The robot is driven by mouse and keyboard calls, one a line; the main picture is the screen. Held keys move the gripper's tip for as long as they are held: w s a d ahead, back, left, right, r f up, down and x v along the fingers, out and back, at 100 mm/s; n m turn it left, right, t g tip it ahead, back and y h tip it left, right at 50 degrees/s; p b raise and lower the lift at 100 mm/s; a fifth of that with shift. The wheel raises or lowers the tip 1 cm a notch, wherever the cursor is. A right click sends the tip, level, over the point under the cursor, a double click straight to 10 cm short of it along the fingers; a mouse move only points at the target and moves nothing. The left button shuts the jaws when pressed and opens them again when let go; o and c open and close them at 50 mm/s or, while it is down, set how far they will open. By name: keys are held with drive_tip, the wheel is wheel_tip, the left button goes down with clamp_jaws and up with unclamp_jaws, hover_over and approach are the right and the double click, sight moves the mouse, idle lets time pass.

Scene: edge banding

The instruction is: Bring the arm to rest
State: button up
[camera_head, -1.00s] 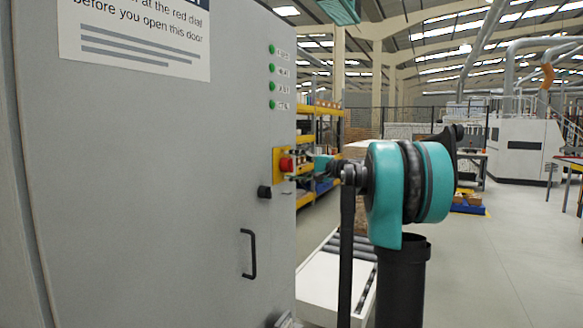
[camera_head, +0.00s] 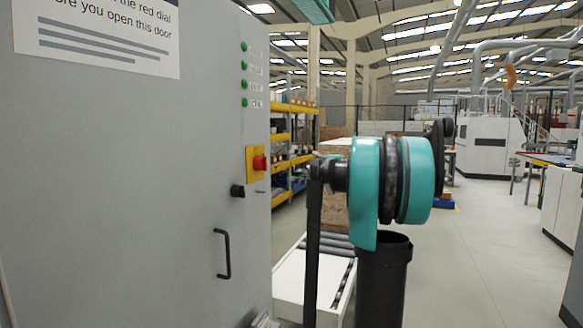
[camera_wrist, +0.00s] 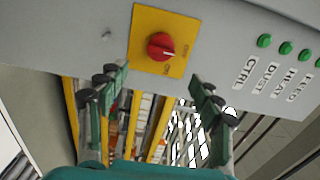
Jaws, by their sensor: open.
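My gripper (camera_wrist: 158,80) is open and empty in the wrist view, its two fingers spread apart. The red dial (camera_wrist: 161,46) on its yellow plate (camera_wrist: 143,20) lies ahead, beyond the fingertips, with clear space between. In the head view the red dial (camera_head: 260,162) sits on the right edge of the grey cabinet (camera_head: 130,190). My teal arm joint (camera_head: 365,190) stands to the right of it and hides most of my gripper.
A black knob (camera_head: 238,191) and a black door handle (camera_head: 223,253) are on the cabinet front. Green lamps (camera_head: 244,74) run above the dial. A roller conveyor (camera_head: 290,285) stands low behind my arm. The floor (camera_head: 480,250) at right is open.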

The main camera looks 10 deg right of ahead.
drive_tip(key=s+a+f+n+g+h, duration=0.15)
drive_tip(key=s+a+f, duration=0.3)
drive_tip(key=f, duration=0.55)
drive_tip(key=s+a+f+n+g+h, duration=0.1)
drive_tip(key=s+a+f+g+h, duration=0.15)
drive_tip(key=s+f, duration=0.5)
drive_tip(key=s+a+f+n+g+h, duration=0.1)
drive_tip(key=s+a+f+h, duration=0.3)
drive_tip(key=f, duration=0.7)
drive_tip(key=s+d+f+n+h, duration=0.1)
drive_tip(key=s+d+f+h, duration=0.1)
drive_tip(key=s+f, duration=0.7)
drive_tip(key=s+d+f+n+g+h, duration=0.1)
drive_tip(key=s+d+f+n+h, duration=0.1)
drive_tip(key=s+f, duration=0.7)
drive_tip(key=d+f+h, duration=0.1)
drive_tip(key=h, duration=0.1)
drive_tip(key=shift+s+f+h, duration=0.25)
drive_tip(key=shift+s+h, duration=0.05)
drive_tip(key=shift+s, duration=0.05)
drive_tip(key=shift+n, duration=0.25)
drive_tip(key=shift+c, duration=0.6)
